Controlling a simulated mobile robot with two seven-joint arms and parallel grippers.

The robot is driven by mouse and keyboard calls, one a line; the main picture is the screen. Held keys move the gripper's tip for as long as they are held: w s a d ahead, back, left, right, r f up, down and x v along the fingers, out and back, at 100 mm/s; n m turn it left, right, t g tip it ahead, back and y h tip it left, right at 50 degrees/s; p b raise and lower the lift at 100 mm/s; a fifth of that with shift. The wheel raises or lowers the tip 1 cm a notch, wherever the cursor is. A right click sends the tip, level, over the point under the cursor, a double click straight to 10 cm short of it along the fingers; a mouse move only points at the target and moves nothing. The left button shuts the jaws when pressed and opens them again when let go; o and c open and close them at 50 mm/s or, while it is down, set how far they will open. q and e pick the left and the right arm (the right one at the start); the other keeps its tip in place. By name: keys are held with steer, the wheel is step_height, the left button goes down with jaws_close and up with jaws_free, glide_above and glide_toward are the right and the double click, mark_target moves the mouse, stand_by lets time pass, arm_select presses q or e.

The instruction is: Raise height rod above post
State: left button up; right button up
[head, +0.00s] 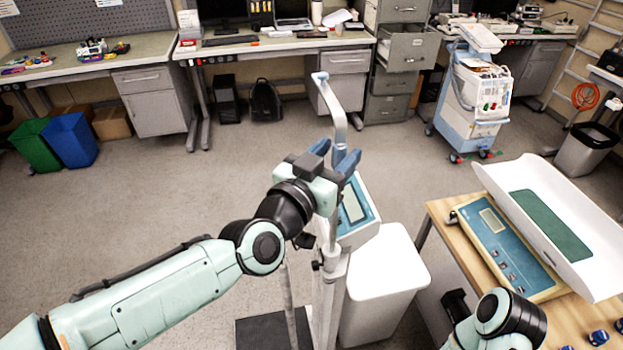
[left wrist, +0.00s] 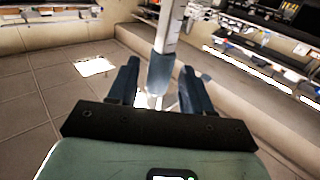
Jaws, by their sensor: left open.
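The height rod (head: 336,108) is a pale grey bar with a bent upper part and a small blue-grey tip. It rises just behind my left gripper (head: 338,151) in the head view. The post (head: 328,282) of the standing scale runs down below the gripper, beside a blue display box (head: 355,208). In the left wrist view, the marked rod (left wrist: 169,38) comes down between the two fingers of my left gripper (left wrist: 159,76). Its lower part is a blue-grey sleeve. The fingers are open on both sides of it; contact cannot be told. My right gripper is out of view.
A white bin (head: 383,285) stands right of the post. A wooden table (head: 440,215) with a baby scale (head: 550,235) is at the right, close to my right arm. A wheeled blue-and-white machine (head: 480,95) stands behind.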

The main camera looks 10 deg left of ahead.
arm_select(q)
steer(key=b+v, duration=0.3)
steer(key=v, duration=0.9)
steer(key=shift+s, duration=0.15)
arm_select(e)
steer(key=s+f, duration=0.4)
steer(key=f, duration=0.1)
